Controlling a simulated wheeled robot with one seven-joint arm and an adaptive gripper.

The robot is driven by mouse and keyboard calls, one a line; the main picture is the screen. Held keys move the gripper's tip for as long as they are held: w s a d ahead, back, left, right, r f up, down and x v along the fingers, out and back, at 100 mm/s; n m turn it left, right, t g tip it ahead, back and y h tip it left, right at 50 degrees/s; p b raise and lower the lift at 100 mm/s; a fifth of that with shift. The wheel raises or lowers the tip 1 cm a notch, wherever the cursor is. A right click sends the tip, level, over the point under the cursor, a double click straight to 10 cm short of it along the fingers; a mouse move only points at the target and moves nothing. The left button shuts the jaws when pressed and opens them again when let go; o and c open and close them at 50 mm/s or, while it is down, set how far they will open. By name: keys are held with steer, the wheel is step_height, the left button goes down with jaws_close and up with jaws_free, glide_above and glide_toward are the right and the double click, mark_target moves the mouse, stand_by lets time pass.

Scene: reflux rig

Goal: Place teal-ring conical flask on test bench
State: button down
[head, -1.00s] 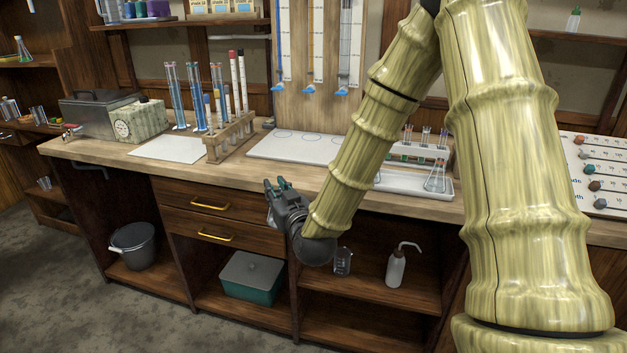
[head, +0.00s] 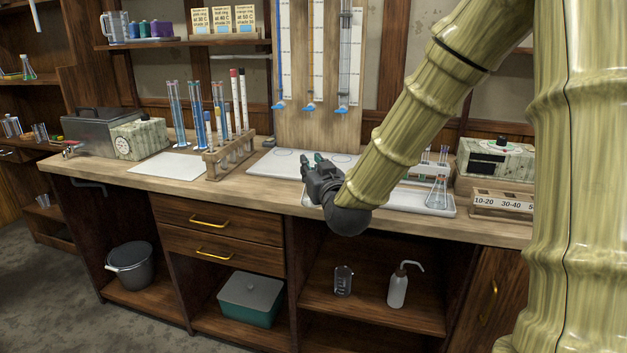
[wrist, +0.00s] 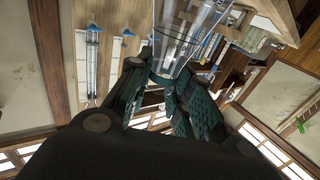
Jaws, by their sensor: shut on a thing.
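My gripper (head: 315,160) is above the front of the wooden bench (head: 130,176), by the white board with circles (head: 265,166). In the wrist view my gripper (wrist: 163,77) is shut on a clear glass vessel (wrist: 184,32), which looks like the conical flask. Dark lines show on its wall; I cannot make out a teal ring. In the head view the held glass is not distinguishable, being hidden or too faint. Another clear conical flask (head: 437,193) stands on the white tray (head: 405,204), right of my gripper.
A wooden rack (head: 230,158) with tubes and tall blue cylinders (head: 178,115) stand left of the board. A white sheet (head: 166,166) lies farther left. A tube rack stands behind the tray, with a dial box (head: 495,160) to the right. Upright gauges (head: 312,60) rise behind the board.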

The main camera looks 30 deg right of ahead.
steer(key=w+d+f, duration=0.5)
steer(key=w+d, duration=0.3)
steer(key=w, duration=0.4)
steer(key=shift+w, duration=0.1)
steer(key=shift+d+f, duration=0.1)
steer(key=c, duration=1.3)
jaws_free()
steer(key=shift+o, duration=0.2)
